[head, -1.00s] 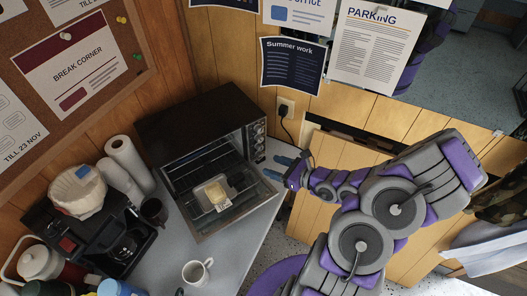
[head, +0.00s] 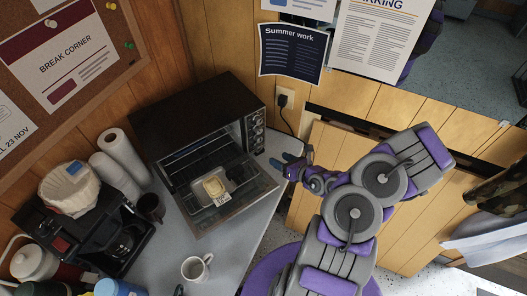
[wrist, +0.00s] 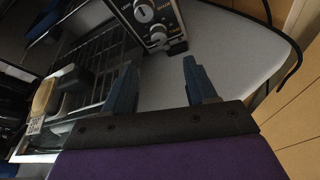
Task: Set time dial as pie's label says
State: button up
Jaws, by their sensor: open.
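The dark toaster oven (head: 205,108) stands on the grey counter with its glass door lowered. A pie (head: 214,187) in a clear tray rests at the open front, with a small white label (head: 222,199). Several dials (head: 258,128) run down the oven's right front panel. In the wrist view two pale dials show, one higher (wrist: 143,13) and one lower (wrist: 158,35); I cannot tell which sets time. My gripper (wrist: 160,68) is open and empty, its blue fingers apart, just short of the lower dial and touching nothing visible.
The lowered door (head: 238,198) lies left of my gripper. A power cord (head: 288,122) runs from a wall socket beside the oven. A white mug (head: 197,268), a dark mug (head: 151,207) and a coffee maker (head: 112,240) stand on the counter to the left.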

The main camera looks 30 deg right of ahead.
aim_at(261, 149)
jog(key=b+x, duration=0.2)
jog(key=x, duration=0.9)
grip_shut()
dwell(0.4)
